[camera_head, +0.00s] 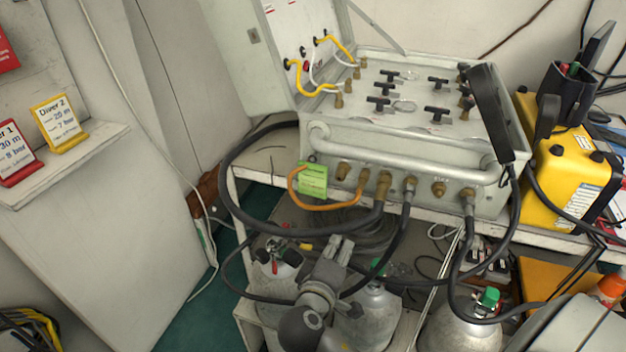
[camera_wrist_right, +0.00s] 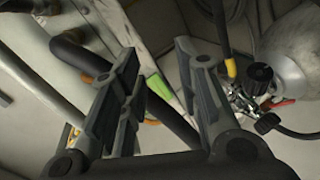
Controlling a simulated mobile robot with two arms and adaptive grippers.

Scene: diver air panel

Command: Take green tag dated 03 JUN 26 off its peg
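A green tag (camera_head: 313,180) hangs at the front left of the grey air panel (camera_head: 405,150); its print is too small to read. My left gripper is not in view.
An orange hose (camera_head: 325,207) loops just under the tag. A thick black hose (camera_head: 228,190) curves around the panel's left side. Gas cylinders (camera_head: 372,310) stand below. A yellow case (camera_head: 565,175) is on the right. Red and yellow signs (camera_head: 60,125) stand on the left ledge.

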